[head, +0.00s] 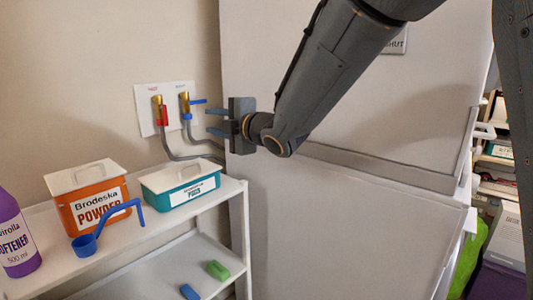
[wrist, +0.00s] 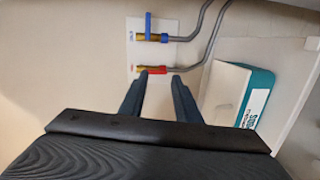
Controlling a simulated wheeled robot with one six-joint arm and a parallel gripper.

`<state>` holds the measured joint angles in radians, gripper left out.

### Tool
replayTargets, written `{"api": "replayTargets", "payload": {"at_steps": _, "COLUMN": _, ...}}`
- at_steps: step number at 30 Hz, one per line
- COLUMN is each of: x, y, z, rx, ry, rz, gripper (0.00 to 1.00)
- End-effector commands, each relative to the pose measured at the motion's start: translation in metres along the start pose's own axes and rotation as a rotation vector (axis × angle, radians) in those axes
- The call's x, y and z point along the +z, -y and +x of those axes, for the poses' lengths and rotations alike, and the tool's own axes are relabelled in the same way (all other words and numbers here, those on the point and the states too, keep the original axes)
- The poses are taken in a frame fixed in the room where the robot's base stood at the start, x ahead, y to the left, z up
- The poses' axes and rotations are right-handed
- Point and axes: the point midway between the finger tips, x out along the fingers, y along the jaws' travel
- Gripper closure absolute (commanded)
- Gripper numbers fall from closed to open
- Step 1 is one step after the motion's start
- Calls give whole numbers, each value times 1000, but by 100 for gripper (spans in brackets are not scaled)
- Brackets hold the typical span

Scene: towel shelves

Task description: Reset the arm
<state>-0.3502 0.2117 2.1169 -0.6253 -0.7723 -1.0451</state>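My gripper (head: 217,122) is raised in front of the wall, left of the white cabinet front in the head view. Its two fingers point left toward the water valves and stand apart with nothing between them. In the wrist view the fingers of my gripper (wrist: 158,80) are also spread and empty. The red-handled valve (head: 161,112) and the blue-handled valve (head: 188,104) sit on a white wall plate (head: 146,125). In the wrist view the red valve (wrist: 150,69) lies just beyond the fingertips, and the blue valve (wrist: 150,37) is above it. Contact with either valve cannot be told.
A white shelf (head: 155,230) holds an orange powder box (head: 85,215), a teal box (head: 180,190), a purple softener bottle (head: 14,240) and a blue scoop (head: 87,243). Green (head: 218,270) and blue (head: 189,292) blocks lie lower. The large white cabinet (head: 330,220) stands close right of my gripper.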

Motion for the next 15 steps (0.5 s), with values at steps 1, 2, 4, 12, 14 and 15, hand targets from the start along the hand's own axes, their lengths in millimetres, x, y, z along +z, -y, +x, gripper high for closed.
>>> {"api": "replayTargets", "payload": {"at_steps": 1, "x": 7, "y": 2, "z": -5, "rx": -15, "ry": 24, "rz": 25, "gripper": 70}}
{"api": "replayTargets", "payload": {"at_steps": 2, "x": 13, "y": 6, "z": -8, "rx": -30, "ry": 42, "rz": 45, "gripper": 70}}
{"api": "replayTargets", "payload": {"at_steps": 4, "x": 23, "y": 13, "z": -14, "rx": -59, "ry": 80, "rz": 90, "gripper": 70}}
{"api": "replayTargets", "payload": {"at_steps": 12, "x": 77, "y": 59, "z": -64, "rx": -209, "ry": 310, "rz": 354, "gripper": 70}}
{"api": "replayTargets", "payload": {"at_steps": 14, "x": 90, "y": 74, "z": -84, "rx": -251, "ry": 385, "rz": 440, "gripper": 70}}
{"api": "replayTargets", "payload": {"at_steps": 15, "x": 99, "y": 86, "z": -99, "rx": -281, "ry": 443, "rz": 506, "gripper": 70}}
